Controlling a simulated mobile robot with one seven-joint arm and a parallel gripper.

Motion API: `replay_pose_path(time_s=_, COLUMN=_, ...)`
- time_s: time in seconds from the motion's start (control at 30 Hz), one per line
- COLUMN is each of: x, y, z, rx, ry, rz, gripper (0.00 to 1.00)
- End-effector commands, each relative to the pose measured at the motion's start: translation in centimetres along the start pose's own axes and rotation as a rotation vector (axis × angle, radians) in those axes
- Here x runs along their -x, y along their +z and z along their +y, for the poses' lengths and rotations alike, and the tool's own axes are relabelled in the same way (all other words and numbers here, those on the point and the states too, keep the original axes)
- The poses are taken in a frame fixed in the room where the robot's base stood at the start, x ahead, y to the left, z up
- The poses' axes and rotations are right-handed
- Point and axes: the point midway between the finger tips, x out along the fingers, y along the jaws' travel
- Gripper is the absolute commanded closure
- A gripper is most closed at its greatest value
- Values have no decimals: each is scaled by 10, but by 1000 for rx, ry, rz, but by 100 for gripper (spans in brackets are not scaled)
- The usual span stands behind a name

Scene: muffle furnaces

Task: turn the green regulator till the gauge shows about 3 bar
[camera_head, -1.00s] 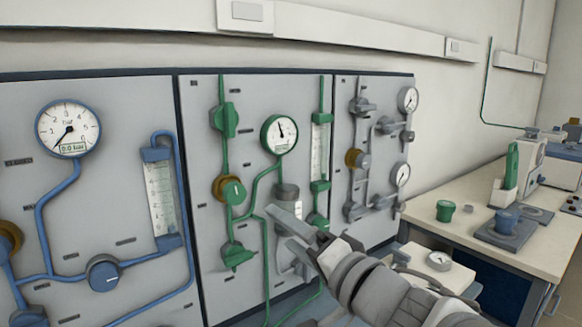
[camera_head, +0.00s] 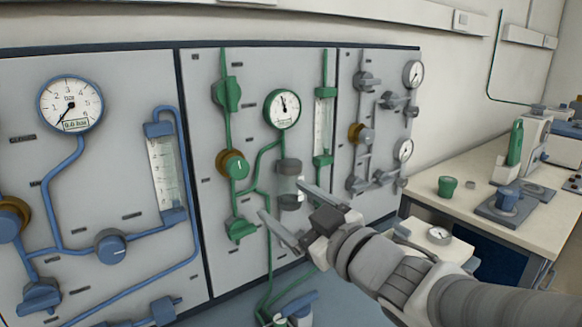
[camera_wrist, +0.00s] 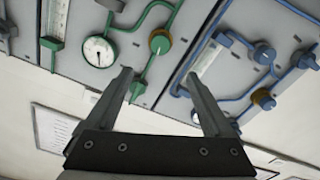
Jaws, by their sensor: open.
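The green regulator (camera_head: 233,164) is a round green knob with a brass collar on the middle panel. The green-rimmed gauge (camera_head: 282,108) is above and right of it; its needle points nearly straight up, but its numbers are too small to read. My gripper (camera_head: 284,202) is open and empty, in front of the panel, below and right of the regulator and apart from it. In the wrist view, the regulator (camera_wrist: 160,42) shows beyond and between my fingertips (camera_wrist: 158,76), with the gauge (camera_wrist: 98,51) to its left. No part of the regulator's face is hidden in the head view.
A blue panel with its own gauge (camera_head: 70,104) and knob (camera_head: 111,246) is at left; a grey panel (camera_head: 385,65) is at right. Green pipes and valves (camera_head: 240,229) surround the regulator. A bench (camera_head: 440,215) with equipment stands at right.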

Motion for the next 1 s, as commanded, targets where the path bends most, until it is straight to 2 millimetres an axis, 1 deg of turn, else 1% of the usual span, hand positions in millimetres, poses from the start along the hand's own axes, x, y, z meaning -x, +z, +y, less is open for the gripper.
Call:
replay_pose_path(time_s=0.1, x=-1, y=0, z=0, rx=156, ry=-2, rz=-2, gripper=14)
replay_pose_path(time_s=0.23, x=-2, y=1, z=-1, rx=283, ry=-3, rz=-3, gripper=14)
replay_pose_path(time_s=0.43, x=-4, y=1, z=0, rx=362, ry=-2, rz=-5, gripper=14)
replay_pose_path(time_s=0.57, x=-13, y=1, z=0, rx=367, ry=-4, rz=-5, gripper=14)
replay_pose_path(time_s=0.73, x=-36, y=2, z=-1, rx=364, ry=-5, rz=-5, gripper=14)
replay_pose_path(time_s=1.0, x=-88, y=3, z=-2, rx=364, ry=-5, rz=-4, gripper=14)
